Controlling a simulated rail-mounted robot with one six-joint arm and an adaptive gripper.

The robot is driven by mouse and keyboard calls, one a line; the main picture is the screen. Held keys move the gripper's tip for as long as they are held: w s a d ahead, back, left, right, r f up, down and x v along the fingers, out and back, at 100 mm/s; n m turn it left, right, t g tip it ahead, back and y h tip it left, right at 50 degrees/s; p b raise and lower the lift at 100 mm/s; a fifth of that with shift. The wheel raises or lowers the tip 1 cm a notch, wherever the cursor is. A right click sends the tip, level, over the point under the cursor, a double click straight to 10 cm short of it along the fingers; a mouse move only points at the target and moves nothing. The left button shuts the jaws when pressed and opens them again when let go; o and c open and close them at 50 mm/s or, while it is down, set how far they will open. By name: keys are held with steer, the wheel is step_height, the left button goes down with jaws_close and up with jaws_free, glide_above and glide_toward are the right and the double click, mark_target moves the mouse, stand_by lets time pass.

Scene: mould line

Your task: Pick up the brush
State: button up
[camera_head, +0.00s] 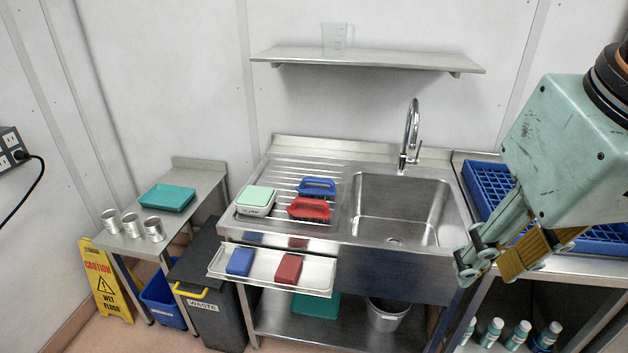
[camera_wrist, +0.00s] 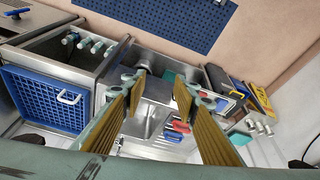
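Two brushes with looped handles lie on the ribbed drainboard (camera_head: 285,184) left of the sink, in the head view. The blue brush (camera_head: 318,187) is behind the red brush (camera_head: 309,208), close to it. Dark bristles show below the red one. My gripper (camera_head: 488,268) hangs at the right, in front of the sink's right end, well away from both brushes. In the wrist view my gripper (camera_wrist: 160,90) has its yellow-padded fingers spread wide with nothing between them.
A pale green-topped scale (camera_head: 255,198) stands left of the brushes. A front tray (camera_head: 320,275) holds a blue block (camera_head: 240,262) and a red block (camera_head: 288,269). The sink basin (camera_head: 395,215) and tall faucet (camera_head: 411,130) lie between gripper and brushes. A shelf (camera_head: 370,60) hangs above.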

steer(key=w+a+r+n+p, duration=0.2)
steer(key=w, duration=0.7)
steer(key=w+a+r+n+p, duration=0.1)
steer(key=w+r+n+p, duration=0.15)
steer(key=w, duration=0.55)
steer(key=n+g+p, duration=0.4)
steer(key=n+p, duration=0.6)
steer(key=n, duration=0.1)
glide_above(311, 200)
step_height(311, 200, down, 26)
steer(key=shift+s+r+m, duration=0.1)
steer(key=shift+r+m, duration=0.1)
steer(key=shift+m, duration=0.05)
steer(key=shift+f, duration=0.1)
steer(key=shift+f+p, duration=0.3)
steer(key=shift+f, duration=3.9)
steer(key=shift+f, duration=0.15)
